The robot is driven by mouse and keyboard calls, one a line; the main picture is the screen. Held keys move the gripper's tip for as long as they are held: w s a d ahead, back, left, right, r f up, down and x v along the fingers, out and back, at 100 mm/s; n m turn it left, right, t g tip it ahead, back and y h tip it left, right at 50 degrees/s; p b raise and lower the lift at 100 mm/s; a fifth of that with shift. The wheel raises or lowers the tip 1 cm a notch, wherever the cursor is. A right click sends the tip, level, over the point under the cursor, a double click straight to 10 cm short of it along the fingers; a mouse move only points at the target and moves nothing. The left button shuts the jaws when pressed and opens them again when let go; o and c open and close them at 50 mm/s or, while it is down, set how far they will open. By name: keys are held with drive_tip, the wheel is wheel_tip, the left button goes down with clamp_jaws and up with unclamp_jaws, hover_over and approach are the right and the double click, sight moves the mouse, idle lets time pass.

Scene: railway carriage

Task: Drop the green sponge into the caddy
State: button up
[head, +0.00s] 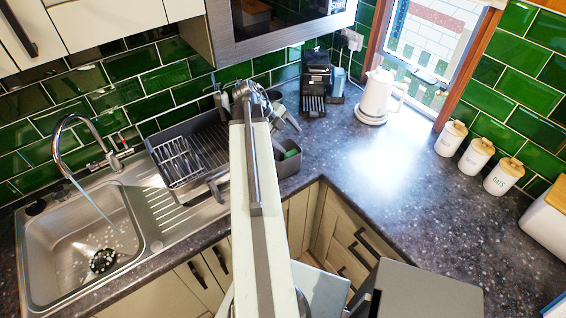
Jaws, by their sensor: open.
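A dark grey caddy (290,167) stands on the counter just right of my arm, and its left part is hidden behind the arm. A small green thing (291,153), which looks like the sponge, shows inside the caddy's opening, below the rim. My gripper (284,116) is at the far end of my arm, above and behind the caddy. Its jaws are small and partly hidden, open, with nothing seen between them.
A grey dish rack (190,150) stands left of my arm, beside the sink (85,240) with its running tap. A black coffee machine (316,80) and white kettle (377,97) stand at the back. White canisters (476,158) line the right wall. The counter between is clear.

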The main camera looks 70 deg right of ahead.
drive_tip(key=shift+r, duration=0.25)
drive_tip(key=p+v, duration=0.6)
drive_tip(key=v, duration=0.1)
drive_tip(key=shift+w+a+p, duration=0.15)
drive_tip(key=shift+w+p, duration=0.05)
drive_tip(key=shift+p, duration=0.1)
